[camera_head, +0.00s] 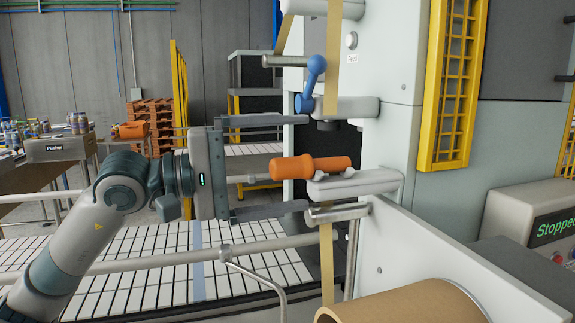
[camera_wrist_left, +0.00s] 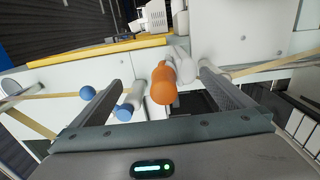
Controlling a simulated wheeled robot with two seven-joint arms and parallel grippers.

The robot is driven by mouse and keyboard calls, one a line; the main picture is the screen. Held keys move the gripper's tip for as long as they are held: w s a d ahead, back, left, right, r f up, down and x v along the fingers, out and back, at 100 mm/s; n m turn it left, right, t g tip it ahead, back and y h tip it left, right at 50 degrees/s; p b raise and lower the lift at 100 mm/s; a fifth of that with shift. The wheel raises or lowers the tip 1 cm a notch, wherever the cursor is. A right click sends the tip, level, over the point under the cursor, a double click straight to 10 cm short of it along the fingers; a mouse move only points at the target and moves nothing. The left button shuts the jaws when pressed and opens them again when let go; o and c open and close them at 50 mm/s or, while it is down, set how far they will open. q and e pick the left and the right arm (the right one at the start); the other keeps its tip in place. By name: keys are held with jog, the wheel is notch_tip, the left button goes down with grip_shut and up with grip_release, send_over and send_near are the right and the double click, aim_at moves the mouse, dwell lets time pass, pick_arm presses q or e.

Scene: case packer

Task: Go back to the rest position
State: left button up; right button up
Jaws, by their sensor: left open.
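My left gripper (camera_head: 307,163) comes in from the left and is open, with its two dark fingers spread one above the other. An orange handle (camera_head: 310,166) lies level in the gap between the fingertips, beside the white machine (camera_head: 388,132). No finger visibly touches it. In the left wrist view, the open fingers (camera_wrist_left: 162,75) stand to either side of the orange handle (camera_wrist_left: 164,82). My right gripper is not in view.
A blue lever (camera_head: 310,83) and a tape strip (camera_head: 333,60) are close above the fingertips. A grey roller (camera_head: 340,212) is just below them. A roller conveyor (camera_head: 165,270) runs beneath my arm. A brown tape roll (camera_head: 400,303) sits lower right. A display (camera_head: 553,228) reads "Stopped".

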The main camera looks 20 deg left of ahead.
pick_arm(q)
jog(key=shift+a, duration=0.1)
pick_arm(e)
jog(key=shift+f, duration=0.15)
pick_arm(q)
jog(key=shift+s+a+f+b, duration=0.1)
jog(key=shift+s+a+b, duration=0.1)
jog(key=shift+a+b, duration=0.15)
jog(key=shift+b+v, duration=2.5)
jog(key=shift+v, duration=0.95)
jog(key=shift+b+v, duration=0.7)
jog(key=shift+v, duration=0.35)
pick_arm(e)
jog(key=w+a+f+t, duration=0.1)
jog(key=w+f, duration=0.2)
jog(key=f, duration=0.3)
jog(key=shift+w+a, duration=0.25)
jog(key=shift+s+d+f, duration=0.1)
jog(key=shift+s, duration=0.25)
